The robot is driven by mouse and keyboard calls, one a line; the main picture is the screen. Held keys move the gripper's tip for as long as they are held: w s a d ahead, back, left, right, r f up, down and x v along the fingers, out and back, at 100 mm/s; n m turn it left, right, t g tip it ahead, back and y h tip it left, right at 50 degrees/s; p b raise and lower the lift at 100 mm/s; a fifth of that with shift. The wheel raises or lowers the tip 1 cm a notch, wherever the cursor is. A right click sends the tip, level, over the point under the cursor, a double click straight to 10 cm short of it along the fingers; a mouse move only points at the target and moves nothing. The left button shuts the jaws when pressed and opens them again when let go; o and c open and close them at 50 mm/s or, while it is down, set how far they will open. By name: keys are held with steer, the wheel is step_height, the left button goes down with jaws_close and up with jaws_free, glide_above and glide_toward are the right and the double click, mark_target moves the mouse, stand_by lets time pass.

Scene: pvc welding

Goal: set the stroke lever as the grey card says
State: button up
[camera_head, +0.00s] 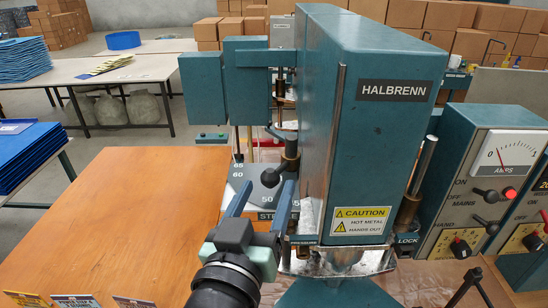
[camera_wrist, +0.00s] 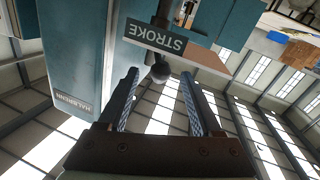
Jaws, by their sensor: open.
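The stroke lever ends in a dark ball knob (camera_head: 270,178) in front of the teal press (camera_head: 340,120). A pale scale plate (camera_head: 237,174) with numbers, 85 and 50 among them, lies beside it; my gripper partly covers its label. In the wrist view the STROKE label (camera_wrist: 156,37) and the knob (camera_wrist: 160,72) show. My gripper (camera_head: 262,190) is open, its blue fingers pointing at the lever. In the wrist view the knob appears between the fingertips (camera_wrist: 160,76); contact cannot be told. Several small cards (camera_head: 76,301) lie at the table's front edge; which is grey and their full text are unclear.
The wooden table (camera_head: 140,215) is mostly bare left of the press. A control box with an amps meter (camera_head: 506,155) and knobs stands at the right. A caution label (camera_head: 361,220) marks the press front. Blue sheets (camera_head: 22,155) are stacked at far left.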

mark_target(274, 171)
steer(key=p+x, duration=0.1)
steer(key=x, duration=0.4)
steer(key=shift+w+r+p, duration=0.15)
steer(key=shift+w+p, duration=0.2)
steer(key=shift+w+d, duration=0.15)
steer(key=shift+w, duration=0.45)
jaws_close()
stand_by(0.6)
